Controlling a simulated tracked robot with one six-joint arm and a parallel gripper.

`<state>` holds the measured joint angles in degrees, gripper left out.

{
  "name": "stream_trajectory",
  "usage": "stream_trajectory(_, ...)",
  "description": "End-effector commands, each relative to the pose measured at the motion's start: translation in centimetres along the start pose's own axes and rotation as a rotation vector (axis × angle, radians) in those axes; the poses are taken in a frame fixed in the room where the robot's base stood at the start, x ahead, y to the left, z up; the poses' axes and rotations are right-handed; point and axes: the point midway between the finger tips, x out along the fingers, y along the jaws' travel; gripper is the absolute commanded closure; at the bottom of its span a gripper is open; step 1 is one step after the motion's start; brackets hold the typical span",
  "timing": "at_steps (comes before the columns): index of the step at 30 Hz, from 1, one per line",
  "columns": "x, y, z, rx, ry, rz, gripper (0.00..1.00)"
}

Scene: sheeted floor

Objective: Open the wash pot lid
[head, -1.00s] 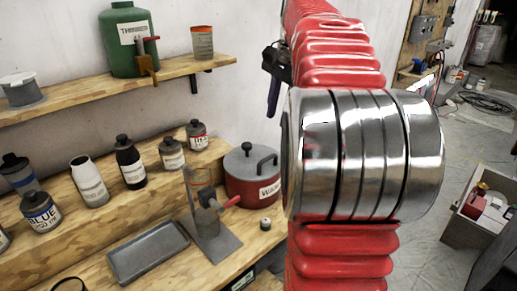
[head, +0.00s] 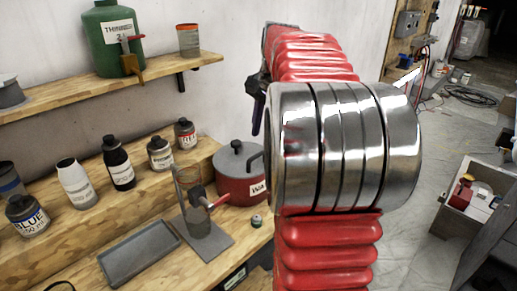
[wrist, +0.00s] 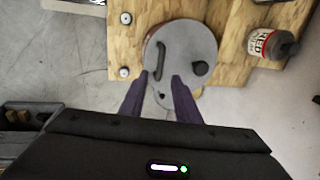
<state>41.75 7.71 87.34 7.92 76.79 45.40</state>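The wash pot (head: 236,188) is red with a grey lid (head: 234,160), and it stands on the wooden bench left of my arm. The lid is on the pot, with a black knob and a dark bar handle on it. In the wrist view, the lid (wrist: 182,38) is seen from above, with the bar handle (wrist: 159,60) on its left and the black knob (wrist: 200,68) at its lower right. My gripper (wrist: 160,77) is open, with its two purple fingers apart near the lid's lower edge. I cannot tell its height above the lid. Its purple finger (head: 258,112) partly shows in the head view.
A grey tray (head: 140,253) and several bottles are farther left. A shelf (head: 150,75) hangs above.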

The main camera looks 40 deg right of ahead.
Motion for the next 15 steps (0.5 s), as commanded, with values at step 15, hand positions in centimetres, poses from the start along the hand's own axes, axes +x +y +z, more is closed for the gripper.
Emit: stream_trajectory(15, 6.2, 0.0, 0.1, -0.001, -0.001, 0.001, 0.71)
